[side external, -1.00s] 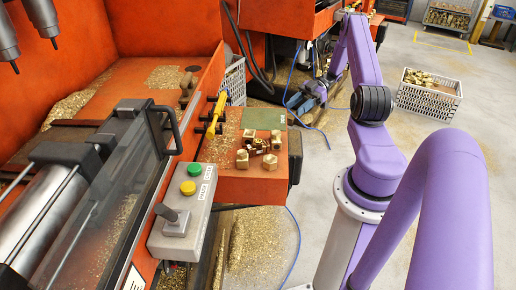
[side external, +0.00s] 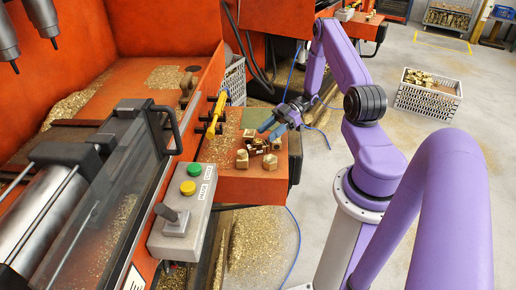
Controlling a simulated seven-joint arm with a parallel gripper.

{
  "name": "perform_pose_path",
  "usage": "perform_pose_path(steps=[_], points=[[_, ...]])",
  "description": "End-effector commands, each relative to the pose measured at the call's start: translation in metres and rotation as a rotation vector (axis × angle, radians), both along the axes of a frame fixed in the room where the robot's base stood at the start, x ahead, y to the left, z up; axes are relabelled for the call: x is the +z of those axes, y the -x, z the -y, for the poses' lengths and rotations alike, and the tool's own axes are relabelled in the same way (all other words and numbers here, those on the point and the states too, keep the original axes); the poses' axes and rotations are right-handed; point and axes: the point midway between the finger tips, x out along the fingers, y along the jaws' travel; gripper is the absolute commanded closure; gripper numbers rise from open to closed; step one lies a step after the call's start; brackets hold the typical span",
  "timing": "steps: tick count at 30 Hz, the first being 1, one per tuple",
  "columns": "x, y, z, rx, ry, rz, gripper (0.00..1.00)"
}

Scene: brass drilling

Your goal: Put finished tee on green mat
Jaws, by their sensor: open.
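Several brass fittings (side external: 242,159) sit in a small cluster on the orange ledge. I cannot tell at this size which of them is the finished tee. The green mat (side external: 253,118) lies on the same ledge just behind the cluster, its right part hidden by my gripper. My gripper (side external: 267,130) has blue fingers and is open and empty. It points down and left, over the mat's right front edge and close above the back of the brass cluster.
A control box (side external: 183,215) with green and yellow buttons and a lever stands in front. A crate of brass parts (side external: 428,95) stands on the floor at right. Brass chips (side external: 221,148) litter the ledge.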

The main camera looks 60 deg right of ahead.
Motion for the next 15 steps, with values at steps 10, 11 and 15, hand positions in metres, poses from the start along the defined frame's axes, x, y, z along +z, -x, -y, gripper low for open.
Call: perform_pose_path(steps=[10, 11, 15], points=[[-0.014, -0.011, -0.028, 0.001, 0.001, -0.001, 0.54], [-0.014, -0.011, -0.028, 0.000, 0.001, 0.000, 0.54], [-0.014, -0.011, -0.028, 0.000, 0.001, 0.000, 0.54]])
